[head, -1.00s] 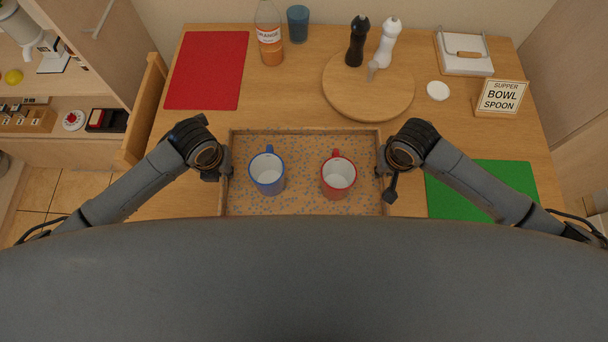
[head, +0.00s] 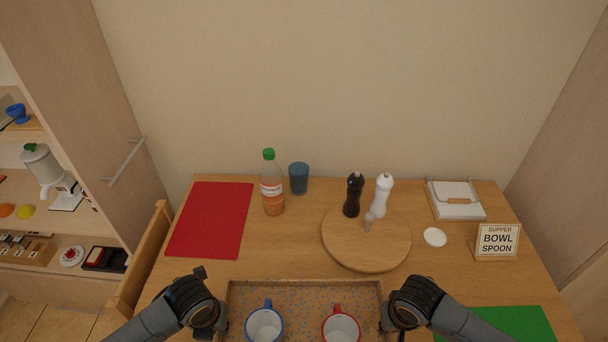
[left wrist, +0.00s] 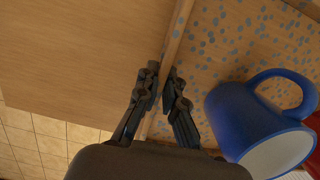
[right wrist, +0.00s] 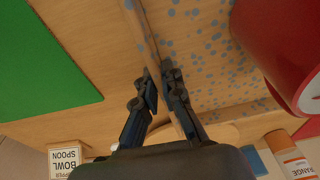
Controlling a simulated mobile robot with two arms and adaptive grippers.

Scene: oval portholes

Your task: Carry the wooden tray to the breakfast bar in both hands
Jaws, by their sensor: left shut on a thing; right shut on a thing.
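The wooden tray (head: 300,287) has a speckled blue-dotted floor and shows at the bottom of the head view, its near part cut off. A blue mug (head: 265,325) and a red mug (head: 340,326) stand upright in it. My left gripper (head: 215,326) is shut on the tray's left wall; the left wrist view shows the fingers (left wrist: 165,85) on either side of that wall, beside the blue mug (left wrist: 258,125). My right gripper (head: 390,322) is shut on the right wall, its fingers (right wrist: 162,85) astride it in the right wrist view. I cannot tell whether the tray touches the table.
The table (head: 290,250) holds a red mat (head: 211,219), bottle (head: 272,188), blue glass (head: 299,178), round board (head: 366,240) with two mills, white dish (head: 434,237), sign (head: 497,241), napkin holder (head: 456,200) and green mat (head: 500,324). A chair (head: 140,265) stands at left.

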